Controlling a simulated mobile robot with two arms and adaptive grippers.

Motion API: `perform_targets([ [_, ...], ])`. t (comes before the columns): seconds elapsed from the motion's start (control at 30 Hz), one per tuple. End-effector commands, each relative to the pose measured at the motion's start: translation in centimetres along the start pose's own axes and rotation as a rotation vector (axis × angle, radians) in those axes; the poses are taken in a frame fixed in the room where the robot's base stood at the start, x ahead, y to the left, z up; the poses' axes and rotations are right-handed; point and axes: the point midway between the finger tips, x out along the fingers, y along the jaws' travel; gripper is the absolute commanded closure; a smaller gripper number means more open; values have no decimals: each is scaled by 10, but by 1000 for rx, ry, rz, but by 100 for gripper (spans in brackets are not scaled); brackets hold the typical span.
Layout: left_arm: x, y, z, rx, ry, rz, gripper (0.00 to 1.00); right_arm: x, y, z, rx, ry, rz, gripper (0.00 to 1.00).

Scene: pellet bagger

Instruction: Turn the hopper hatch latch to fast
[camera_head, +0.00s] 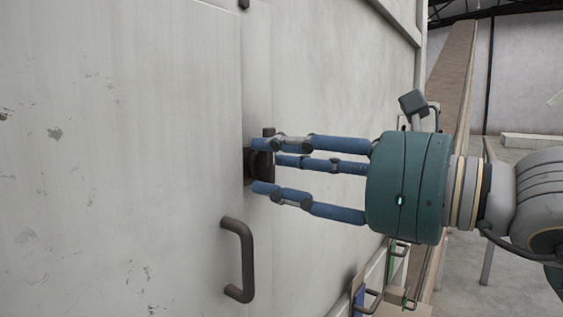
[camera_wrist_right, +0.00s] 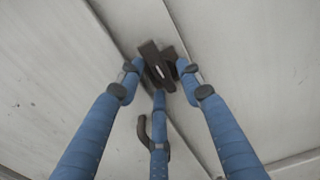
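The hopper hatch latch (camera_head: 262,166) is a small dark fitting at the seam of the pale hatch (camera_head: 130,160). In the right wrist view the latch (camera_wrist_right: 155,66) shows as dark, slanted bars with a small light mark. My right gripper (camera_head: 262,165) has three blue fingers pointing left at the latch. In the wrist view the fingertips (camera_wrist_right: 160,75) surround the latch on three sides, very near it. I cannot tell whether they press on it. The fingers partly hide the latch in the head view. My left gripper is not in view.
A brown bar handle (camera_head: 243,260) sticks out of the hatch below the latch. The pale panel (camera_head: 335,90) continues to the right of the seam. A brown sloping beam (camera_head: 455,70) stands behind my right gripper. Small handles and boxes (camera_head: 385,295) lie below it.

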Motion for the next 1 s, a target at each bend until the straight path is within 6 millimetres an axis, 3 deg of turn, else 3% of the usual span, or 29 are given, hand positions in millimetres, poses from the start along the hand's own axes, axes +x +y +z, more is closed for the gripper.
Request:
perform_targets([
  [0.03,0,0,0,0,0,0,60,0,0,0,0,0,0,66],
  [0.2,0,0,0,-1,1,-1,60,0,0,0,0,0,0,99],
  [0.57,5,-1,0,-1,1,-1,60,0,0,-1,-27,-1,1,100],
  [1.0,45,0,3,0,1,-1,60,-1,2,-5,-319,-5,-1,100],
])
